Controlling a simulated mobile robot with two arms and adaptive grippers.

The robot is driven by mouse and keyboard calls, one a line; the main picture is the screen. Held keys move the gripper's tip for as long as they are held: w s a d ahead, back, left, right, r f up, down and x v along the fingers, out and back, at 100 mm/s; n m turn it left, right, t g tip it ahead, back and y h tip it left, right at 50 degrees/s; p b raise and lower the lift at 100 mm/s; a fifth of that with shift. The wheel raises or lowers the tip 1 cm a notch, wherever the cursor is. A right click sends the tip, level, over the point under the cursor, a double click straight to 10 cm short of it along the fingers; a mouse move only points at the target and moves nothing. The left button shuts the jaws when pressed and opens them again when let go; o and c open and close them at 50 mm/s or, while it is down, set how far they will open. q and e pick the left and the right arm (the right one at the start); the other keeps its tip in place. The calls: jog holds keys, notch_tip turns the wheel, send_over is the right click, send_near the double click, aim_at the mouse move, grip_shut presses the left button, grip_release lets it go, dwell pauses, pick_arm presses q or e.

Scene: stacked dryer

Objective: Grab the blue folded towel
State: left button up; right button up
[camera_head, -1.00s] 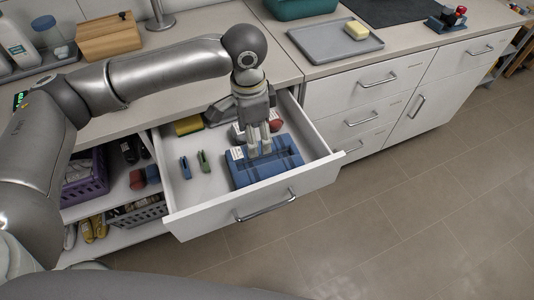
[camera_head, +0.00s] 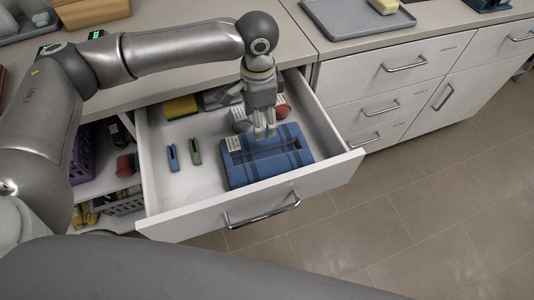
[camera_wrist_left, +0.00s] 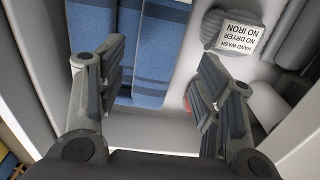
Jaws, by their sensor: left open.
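The blue folded towel (camera_head: 265,158) lies in the open drawer, at its right front part, with darker stripes and a white tag on its back left corner. My left gripper (camera_head: 264,134) points down at the towel's back edge in the head view. In the left wrist view the towel (camera_wrist_left: 157,50) shows between and beyond the fingers. Whether a fingertip touches the towel cannot be told. My right gripper is not in view.
The drawer (camera_head: 185,215) holds a blue clip (camera_head: 173,158), a green clip (camera_head: 196,152), a yellow sponge (camera_head: 181,107) and a grey item tagged "hand wash" (camera_wrist_left: 213,30). Drawer walls surround the gripper. A grey tray (camera_head: 358,18) stands on the right counter.

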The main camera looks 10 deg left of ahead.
aim_at(266, 155)
pick_arm(q)
notch_tip(266, 155, down, 7)
jog(key=shift+d+f, duration=0.15)
jog(key=c, duration=1)
